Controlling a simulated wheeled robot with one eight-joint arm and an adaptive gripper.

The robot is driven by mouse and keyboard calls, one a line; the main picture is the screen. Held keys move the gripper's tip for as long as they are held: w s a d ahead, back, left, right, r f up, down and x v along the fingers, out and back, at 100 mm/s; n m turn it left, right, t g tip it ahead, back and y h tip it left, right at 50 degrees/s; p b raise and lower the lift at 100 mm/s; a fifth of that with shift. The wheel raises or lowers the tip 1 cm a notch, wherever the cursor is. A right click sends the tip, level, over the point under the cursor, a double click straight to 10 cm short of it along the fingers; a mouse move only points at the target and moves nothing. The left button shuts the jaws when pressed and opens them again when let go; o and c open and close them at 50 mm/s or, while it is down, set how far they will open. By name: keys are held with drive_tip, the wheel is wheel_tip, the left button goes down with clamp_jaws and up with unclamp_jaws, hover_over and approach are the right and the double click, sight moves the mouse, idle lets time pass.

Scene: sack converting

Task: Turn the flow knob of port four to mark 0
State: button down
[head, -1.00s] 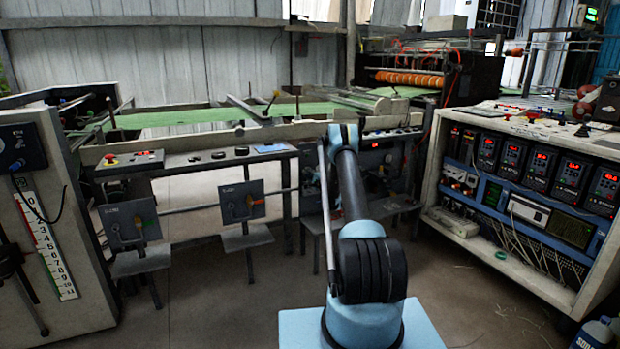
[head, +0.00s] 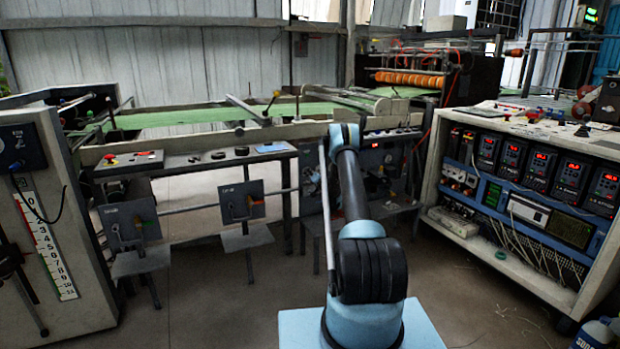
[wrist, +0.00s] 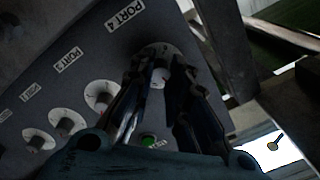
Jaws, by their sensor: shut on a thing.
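The PORT 4 flow knob (wrist: 160,71) is a small grey knob on a pale round dial, under the "PORT 4" label (wrist: 125,14) in the wrist view. My gripper (wrist: 164,84) is shut on this knob, with a dark finger on each side of it. The fingers cover much of the dial, and I cannot read its marks or the knob's pointer. In the head view my arm hides the gripper and the knob.
The PORT 3 knob (wrist: 101,100) and other similar knobs sit in a row to the left. A green button (wrist: 148,141) is just below the fingers. A metal frame bar (wrist: 228,45) stands close on the right. The control cabinet (head: 520,125) is to the right of my arm.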

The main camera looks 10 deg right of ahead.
drive_tip(key=n, duration=2.4)
drive_tip(key=shift+h, duration=0.4)
drive_tip(key=shift+n, duration=0.4)
drive_tip(key=c, duration=1.5)
unclamp_jaws()
drive_tip(key=v, duration=1.2)
drive_tip(key=shift+r, duration=0.1)
